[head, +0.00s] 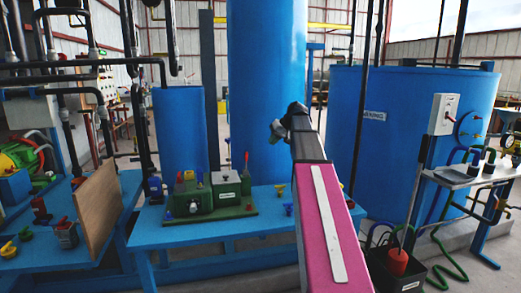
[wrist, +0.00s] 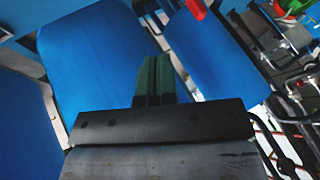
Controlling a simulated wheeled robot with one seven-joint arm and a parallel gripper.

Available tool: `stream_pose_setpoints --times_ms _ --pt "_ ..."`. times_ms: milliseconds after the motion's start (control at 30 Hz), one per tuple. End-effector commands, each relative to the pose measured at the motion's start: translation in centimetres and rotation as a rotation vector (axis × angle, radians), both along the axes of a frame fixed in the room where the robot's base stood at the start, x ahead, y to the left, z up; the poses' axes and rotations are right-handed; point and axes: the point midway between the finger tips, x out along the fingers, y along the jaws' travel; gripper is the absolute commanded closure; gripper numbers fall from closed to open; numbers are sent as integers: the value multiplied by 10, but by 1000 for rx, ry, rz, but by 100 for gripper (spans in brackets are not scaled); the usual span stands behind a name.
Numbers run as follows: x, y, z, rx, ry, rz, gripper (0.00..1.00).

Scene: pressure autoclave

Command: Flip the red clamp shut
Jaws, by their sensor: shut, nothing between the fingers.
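A small red upright handle (head: 246,160), which looks like the red clamp, stands at the right end of a green unit on the blue bench. It looks raised, but it is too small to tell how it is hinged. My gripper (head: 276,130) is up and to the right of it, in front of the tall blue tank, apart from everything. In the wrist view my gripper (wrist: 154,80) shows two green fingers pressed together, shut and empty. A red piece (wrist: 196,8) shows at the top edge of the wrist view; I cannot tell whether it is the clamp.
Yellow valves stand on the blue bench (head: 160,238). A wooden board (head: 97,208) stands at left. Blue tanks (head: 262,90) rise behind. A black bin (head: 405,272) with a red item is at right.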

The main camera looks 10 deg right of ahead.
Motion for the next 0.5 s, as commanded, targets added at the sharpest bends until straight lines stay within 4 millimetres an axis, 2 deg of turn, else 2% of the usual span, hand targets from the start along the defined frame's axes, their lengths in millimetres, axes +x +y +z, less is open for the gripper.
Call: stream_pose_setpoints --times_ms 500 --pt "35 43 -69 0 2 1 100"
